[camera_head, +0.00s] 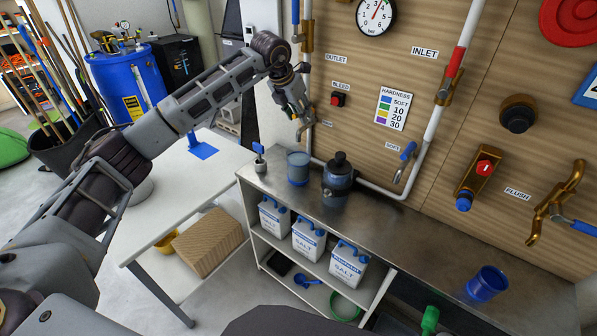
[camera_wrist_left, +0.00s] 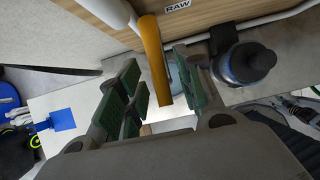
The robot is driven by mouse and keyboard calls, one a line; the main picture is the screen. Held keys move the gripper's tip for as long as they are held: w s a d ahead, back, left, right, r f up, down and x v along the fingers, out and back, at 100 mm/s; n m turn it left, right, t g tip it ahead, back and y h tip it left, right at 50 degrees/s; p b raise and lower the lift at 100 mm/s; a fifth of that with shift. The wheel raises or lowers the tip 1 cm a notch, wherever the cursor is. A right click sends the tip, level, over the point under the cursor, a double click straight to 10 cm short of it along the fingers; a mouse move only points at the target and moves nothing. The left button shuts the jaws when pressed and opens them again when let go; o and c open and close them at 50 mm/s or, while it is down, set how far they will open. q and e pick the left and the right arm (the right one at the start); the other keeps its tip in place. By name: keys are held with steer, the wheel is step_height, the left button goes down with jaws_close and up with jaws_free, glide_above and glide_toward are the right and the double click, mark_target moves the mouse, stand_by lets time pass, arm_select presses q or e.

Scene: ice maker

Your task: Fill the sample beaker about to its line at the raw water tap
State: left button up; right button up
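A blue see-through beaker (camera_head: 298,168) stands upright on the metal counter, below the raw water tap (camera_head: 301,127). I cannot make out its line or the water level. My left gripper (camera_head: 300,112) is at the tap, above the beaker. In the left wrist view the tap's brass spout (camera_wrist_left: 156,60) hangs between the green-padded fingers of the left gripper (camera_wrist_left: 158,88), which are apart. No clear contact with the tap shows. The fingers hide most of the area below. My right gripper is not in view.
A dark blue bottle (camera_head: 338,182) stands just right of the beaker, and a small blue-topped item (camera_head: 259,158) to its left. A blue cup (camera_head: 487,284) stands at the counter's right. Salt containers (camera_head: 308,240) fill the shelf below. The counter's middle (camera_head: 400,235) is clear.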

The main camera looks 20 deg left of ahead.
arm_select(q)
steer(key=shift+r, duration=0.1)
steer(key=shift+s+r, duration=0.1)
steer(key=shift+r, duration=0.1)
steer(key=p+v, duration=0.2)
steer(key=v, duration=0.4)
steer(key=shift+r, duration=0.25)
stand_by(0.4)
steer(key=shift+s, duration=0.1)
